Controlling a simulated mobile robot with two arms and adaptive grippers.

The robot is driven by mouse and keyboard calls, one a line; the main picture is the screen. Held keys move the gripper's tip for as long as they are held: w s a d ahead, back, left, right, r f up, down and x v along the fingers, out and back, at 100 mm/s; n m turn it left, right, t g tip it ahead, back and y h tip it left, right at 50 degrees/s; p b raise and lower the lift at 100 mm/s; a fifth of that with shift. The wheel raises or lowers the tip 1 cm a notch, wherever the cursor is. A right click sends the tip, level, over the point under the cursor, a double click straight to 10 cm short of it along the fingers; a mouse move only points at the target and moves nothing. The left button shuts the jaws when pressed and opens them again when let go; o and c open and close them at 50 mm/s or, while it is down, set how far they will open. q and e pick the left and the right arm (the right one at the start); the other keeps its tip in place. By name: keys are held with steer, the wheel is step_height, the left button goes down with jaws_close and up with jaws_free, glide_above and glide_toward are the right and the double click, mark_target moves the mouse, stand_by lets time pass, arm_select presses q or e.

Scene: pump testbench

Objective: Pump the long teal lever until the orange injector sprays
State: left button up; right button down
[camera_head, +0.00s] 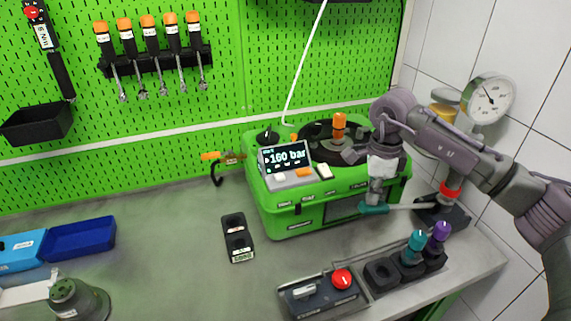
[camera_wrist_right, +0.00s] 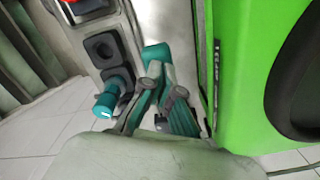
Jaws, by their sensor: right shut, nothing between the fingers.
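The long teal lever (camera_head: 372,209) lies nearly level in front of the green test box (camera_head: 300,222). Its teal grip is on the left, and its grey rod runs right to the pump base under the gauge. My right gripper (camera_head: 376,197) is shut and points down at the teal grip, very close to it; whether they touch is unclear. In the wrist view the teal grip (camera_wrist_right: 156,54) shows just beyond the fingers (camera_wrist_right: 163,95). The orange injector (camera_head: 339,128) stands upright over the dark bowl on the box; no spray is visible. My left gripper is out of view.
A display (camera_head: 285,158) on the box reads 160 bar. A round gauge (camera_head: 490,98) stands at the right by the tiled wall. Teal (camera_head: 416,243) and purple (camera_head: 440,233) injectors sit in a black holder in front, beside a red button (camera_head: 342,278). The middle bench is mostly clear.

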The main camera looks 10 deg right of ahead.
steer(key=shift+r+p, duration=2)
steer(key=shift+r, duration=1.05)
steer(key=shift+s+f, duration=0.1)
steer(key=shift+f, duration=0.05)
